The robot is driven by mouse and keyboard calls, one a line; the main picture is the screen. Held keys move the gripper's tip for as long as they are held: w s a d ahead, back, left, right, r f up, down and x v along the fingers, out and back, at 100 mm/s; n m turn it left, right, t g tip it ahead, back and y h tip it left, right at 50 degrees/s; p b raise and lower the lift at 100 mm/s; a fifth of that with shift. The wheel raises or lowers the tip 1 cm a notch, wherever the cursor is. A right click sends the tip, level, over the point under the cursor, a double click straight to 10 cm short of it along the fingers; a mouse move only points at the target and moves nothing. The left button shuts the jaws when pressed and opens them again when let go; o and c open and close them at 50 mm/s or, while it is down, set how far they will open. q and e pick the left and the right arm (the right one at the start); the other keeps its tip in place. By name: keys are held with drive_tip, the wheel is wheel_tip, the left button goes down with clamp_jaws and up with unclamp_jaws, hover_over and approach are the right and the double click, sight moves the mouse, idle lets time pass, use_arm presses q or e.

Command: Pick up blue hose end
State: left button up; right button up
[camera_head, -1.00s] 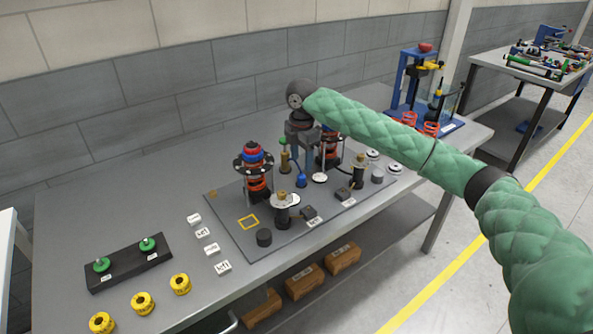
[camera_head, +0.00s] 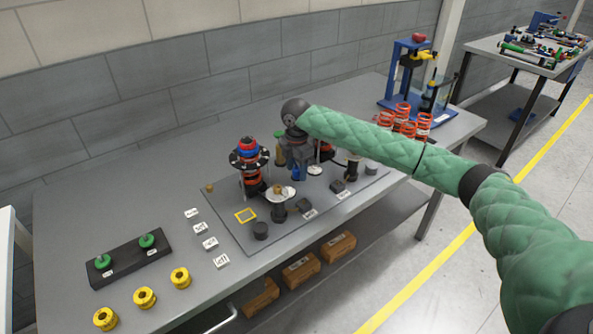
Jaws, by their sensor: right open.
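The blue hose end (camera_head: 298,174) stands on the grey fixture plate (camera_head: 232,235), between the two strut assemblies. My right gripper (camera_head: 297,170) comes down over it from above, with its fingers around or just in front of the blue piece. The right gripper is open; I cannot tell whether a finger touches the blue piece. The gripper body hides part of the hose end and much of the rear strut. My left gripper is not in view.
A strut assembly with a red and blue top (camera_head: 249,154) stands left of the gripper. Dark blocks and white labels lie at the plate's front. A black holder with green knobs (camera_head: 128,258) and yellow rings (camera_head: 145,298) sit at the left. Red springs (camera_head: 404,115) stand behind my right arm.

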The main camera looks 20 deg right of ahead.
drive_tip(key=shift+f, duration=0.15)
drive_tip(key=c, duration=1.1)
